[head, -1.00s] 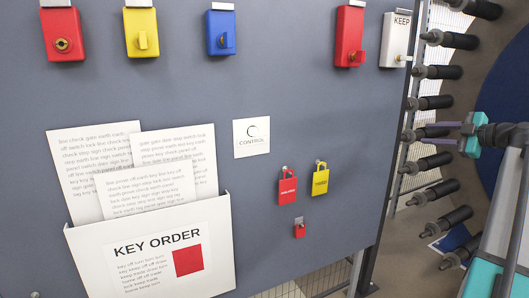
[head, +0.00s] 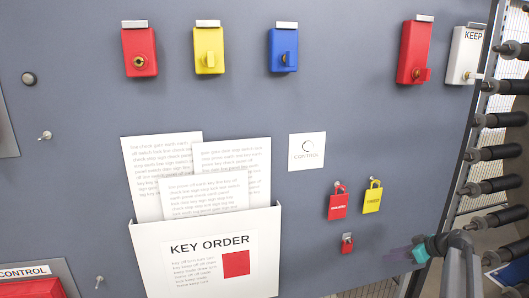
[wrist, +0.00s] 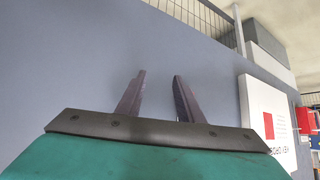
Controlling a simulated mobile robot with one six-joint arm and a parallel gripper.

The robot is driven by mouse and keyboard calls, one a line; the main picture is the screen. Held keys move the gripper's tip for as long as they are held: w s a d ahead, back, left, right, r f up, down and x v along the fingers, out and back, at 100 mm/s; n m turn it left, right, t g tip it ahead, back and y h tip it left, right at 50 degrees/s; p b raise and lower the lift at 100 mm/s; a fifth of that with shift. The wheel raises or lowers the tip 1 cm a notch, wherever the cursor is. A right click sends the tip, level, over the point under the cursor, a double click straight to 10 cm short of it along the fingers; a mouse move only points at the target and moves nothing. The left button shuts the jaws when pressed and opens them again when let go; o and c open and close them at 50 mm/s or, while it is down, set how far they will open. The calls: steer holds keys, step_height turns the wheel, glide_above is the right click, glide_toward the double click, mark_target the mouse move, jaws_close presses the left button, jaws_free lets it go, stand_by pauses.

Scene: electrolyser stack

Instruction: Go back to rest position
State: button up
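My gripper (head: 398,254) shows at the lower right of the head view, its dark fingers pointing left, in front of the lower right part of the grey panel (head: 330,120). In the wrist view my gripper (wrist: 159,77) has its two fingers apart with nothing between them. The grey panel fills much of the wrist view behind the fingers. I cannot tell the exact distance from the fingers to the panel.
Red (head: 139,52), yellow (head: 208,50) and blue (head: 283,50) key blocks line the panel's top. A paper holder (head: 210,275) sits lower left. Padlocks (head: 338,204) hang right of it. Black-ended rods (head: 495,153) stick out at the right edge.

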steer(key=s+a+f+m+g+h+p, duration=0.15)
steer(key=s+a+f+g, duration=0.25)
steer(key=s+a+f, duration=0.7)
steer(key=s+a+f+m+g+y+p, duration=0.1)
steer(key=s+a+f+m+g+p, duration=0.2)
steer(key=s+a+f, duration=0.75)
steer(key=s+a+f+m+g+h+p, duration=0.1)
steer(key=s+a+f+g, duration=0.1)
steer(key=s, duration=0.6)
steer(key=s+a+f+g+h+p, duration=0.1)
steer(key=s+a+f+g+h, duration=0.1)
steer(key=s+a+f, duration=0.2)
steer(key=s+a+f+m+g+h+p, duration=0.1)
steer(key=s+a+f, duration=0.3)
steer(key=s, duration=0.8)
step_height(320, 180, down, 2)
steer(key=shift+s+f+m+g+h, duration=0.1)
steer(key=shift+s+m+g+h, duration=0.2)
steer(key=shift+g+h, duration=0.25)
steer(key=shift+d, duration=0.1)
